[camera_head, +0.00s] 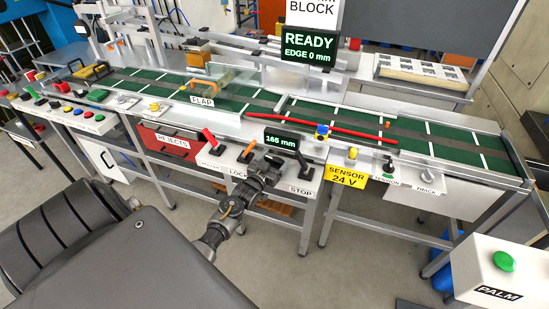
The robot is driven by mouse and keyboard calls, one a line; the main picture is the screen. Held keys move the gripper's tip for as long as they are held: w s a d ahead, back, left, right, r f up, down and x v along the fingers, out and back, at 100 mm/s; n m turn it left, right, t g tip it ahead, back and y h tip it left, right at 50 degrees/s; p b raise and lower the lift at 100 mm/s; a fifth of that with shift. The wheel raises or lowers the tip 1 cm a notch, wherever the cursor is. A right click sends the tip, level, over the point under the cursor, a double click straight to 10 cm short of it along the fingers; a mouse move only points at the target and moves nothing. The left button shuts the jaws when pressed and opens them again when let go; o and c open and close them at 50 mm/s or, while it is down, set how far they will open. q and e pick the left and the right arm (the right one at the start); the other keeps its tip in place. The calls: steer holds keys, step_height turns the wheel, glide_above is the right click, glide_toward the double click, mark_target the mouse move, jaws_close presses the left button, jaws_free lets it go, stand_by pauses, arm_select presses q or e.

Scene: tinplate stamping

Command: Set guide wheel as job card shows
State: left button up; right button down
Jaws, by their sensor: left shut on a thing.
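My left gripper (270,172) is at the front panel of the conveyor bench, just below a small black display (281,141) reading 165 mm. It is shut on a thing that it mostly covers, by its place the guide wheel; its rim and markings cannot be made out. A long red guide rail (322,127) runs along the green conveyor (430,133). I cannot make out a job card. My right gripper is not in view.
An orange-handled lock lever (242,152) and a red lever (210,138) stand left of my gripper, a black stop lever (306,173) to its right. A yellow sensor sign (346,175) hangs further right. A screen (308,45) reads READY, EDGE 0 mm.

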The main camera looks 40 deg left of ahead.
arm_select(q)
steer(key=shift+n+g+y, duration=0.3)
steer(key=shift+n+y, duration=0.5)
steer(key=shift+y, duration=0.4)
steer(key=o, duration=1)
steer(key=shift+s, duration=0.1)
steer(key=shift+d+b+v, duration=0.2)
steer(key=shift+b+v, duration=0.7)
steer(key=shift+v, duration=4.45)
